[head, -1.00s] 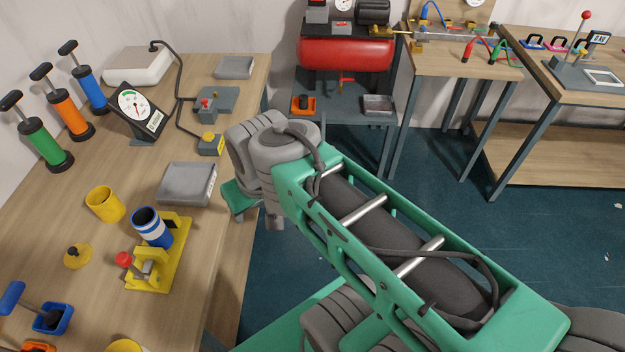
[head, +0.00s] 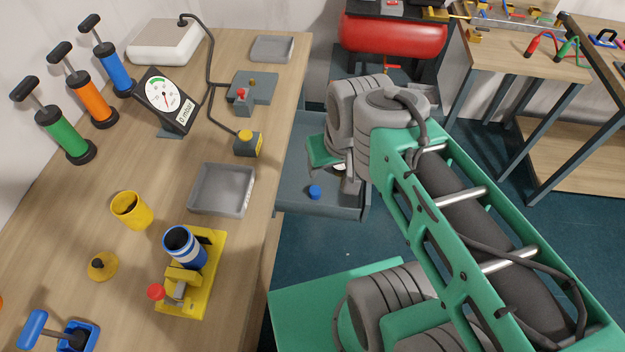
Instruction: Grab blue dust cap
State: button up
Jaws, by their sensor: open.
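The blue dust cap (head: 315,192) is a small round blue piece. It lies in an open grey drawer (head: 290,190) that sticks out from the right side of the workbench. My gripper (head: 346,182) hangs over the right part of the drawer, to the right of the cap and apart from it. It is open, with nothing seen between its fingers. The wrist hides part of the gripper and part of the drawer.
The workbench (head: 225,95) carries a grey tray (head: 222,188), a yellow stand with a blue-white cylinder (head: 185,247), a yellow cup (head: 131,210), a gauge (head: 166,99) and several pumps. A red tank (head: 393,36) stands behind. Floor shows to the right.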

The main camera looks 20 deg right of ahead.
aim_at(314, 191)
jog(key=z, duration=0.1)
jog(key=k, duration=0.5)
jog(key=z, duration=0.95)
jog(key=i, duration=3.1)
jog(key=u, duration=5.65)
